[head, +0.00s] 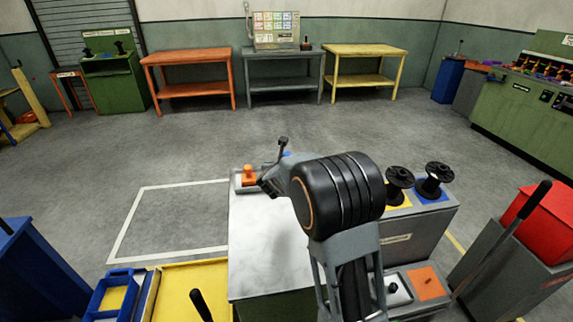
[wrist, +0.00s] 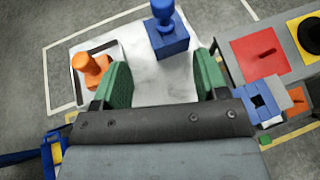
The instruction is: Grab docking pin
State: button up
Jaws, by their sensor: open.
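Two knobbed pieces are near my gripper, and I cannot tell for certain which is the docking pin. An orange piece with a rounded knob (wrist: 93,66) stands on a light tray at the left; it also shows in the head view (head: 249,175). A blue block with an upright blue knob (wrist: 168,38) stands on the pale worktop (wrist: 135,50), beyond the fingertips. In the head view my arm hides most of it. My gripper (wrist: 163,82) has two green fingers, spread apart with nothing between them. The left finger is close to the orange piece in the picture.
A blue block with a square hole (wrist: 262,102) and a red panel (wrist: 260,55) lie to the right. Black spools (head: 398,182) stand on a grey cabinet right of the worktop. A yellow surface (head: 190,290) adjoins at front left. Open floor (head: 130,150) lies beyond.

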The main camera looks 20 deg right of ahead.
jog(key=shift+m, duration=0.4)
jog(key=shift+d+p+x, duration=0.1)
jog(key=shift+p+x, duration=0.65)
jog(key=shift+x, duration=2.85)
jog(key=shift+d+p+x, duration=0.15)
jog(key=shift+p+x, duration=0.6)
jog(key=shift+x, duration=2.8)
jog(key=shift+s, duration=0.1)
jog(key=c, duration=1.1)
